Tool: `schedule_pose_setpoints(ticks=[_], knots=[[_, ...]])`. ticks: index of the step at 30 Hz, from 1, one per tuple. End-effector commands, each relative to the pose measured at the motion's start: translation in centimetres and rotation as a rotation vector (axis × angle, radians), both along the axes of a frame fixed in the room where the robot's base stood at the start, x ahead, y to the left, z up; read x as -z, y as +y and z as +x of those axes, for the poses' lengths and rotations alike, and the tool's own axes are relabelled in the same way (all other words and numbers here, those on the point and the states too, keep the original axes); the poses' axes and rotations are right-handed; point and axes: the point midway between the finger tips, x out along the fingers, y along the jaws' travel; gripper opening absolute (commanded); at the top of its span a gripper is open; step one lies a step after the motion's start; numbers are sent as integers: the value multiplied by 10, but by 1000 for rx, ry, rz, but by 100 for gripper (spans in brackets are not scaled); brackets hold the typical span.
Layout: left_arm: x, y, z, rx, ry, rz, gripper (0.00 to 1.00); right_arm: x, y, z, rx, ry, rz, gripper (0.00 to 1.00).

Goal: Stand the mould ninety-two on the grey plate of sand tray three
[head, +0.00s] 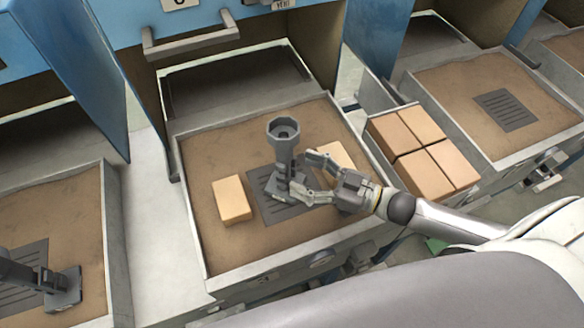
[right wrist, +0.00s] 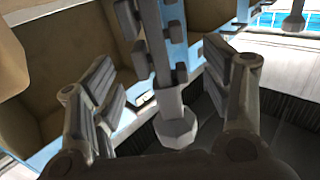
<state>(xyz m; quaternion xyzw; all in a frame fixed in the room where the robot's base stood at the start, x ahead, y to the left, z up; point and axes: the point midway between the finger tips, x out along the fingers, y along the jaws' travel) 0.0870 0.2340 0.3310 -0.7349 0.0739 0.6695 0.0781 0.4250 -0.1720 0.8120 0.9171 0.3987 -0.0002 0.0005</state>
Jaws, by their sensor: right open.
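A grey mould (head: 284,150) with an eight-sided cup on top stands about upright over the slotted grey plate (head: 270,206) in the middle sand tray (head: 203,215). Its number cannot be read, and my fingers partly cover its foot. My right gripper (head: 309,173) is open at the mould's right side, low near its foot. In the right wrist view a grey stem with side lugs and an eight-sided end, seemingly the mould (right wrist: 176,125), shows between the spread fingers (right wrist: 170,110), with gaps on both sides. My left gripper is not in view.
A pale brick (head: 232,200) lies left of the plate, another (head: 334,158) behind my gripper. A bin of several bricks (head: 408,130) stands right. The right tray's grey plate (head: 506,110) is bare. A dark grey piece (head: 62,288) sits in the left tray. Blue furnaces line the back.

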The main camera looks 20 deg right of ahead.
Motion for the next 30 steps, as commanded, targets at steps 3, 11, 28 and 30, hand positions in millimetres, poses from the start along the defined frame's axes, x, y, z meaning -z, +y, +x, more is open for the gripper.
schedule_pose_setpoints(ticks=[3, 11, 28, 30], knots=[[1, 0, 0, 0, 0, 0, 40, 1, -10, -9, 0, 2, 1, 72], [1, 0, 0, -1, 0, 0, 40, 0, -16, -15, 0, 1, 1, 72], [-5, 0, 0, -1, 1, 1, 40, -7, -16, -15, 1, 0, 1, 72], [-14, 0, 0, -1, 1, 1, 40, -16, -16, -14, 1, 0, 1, 72]])
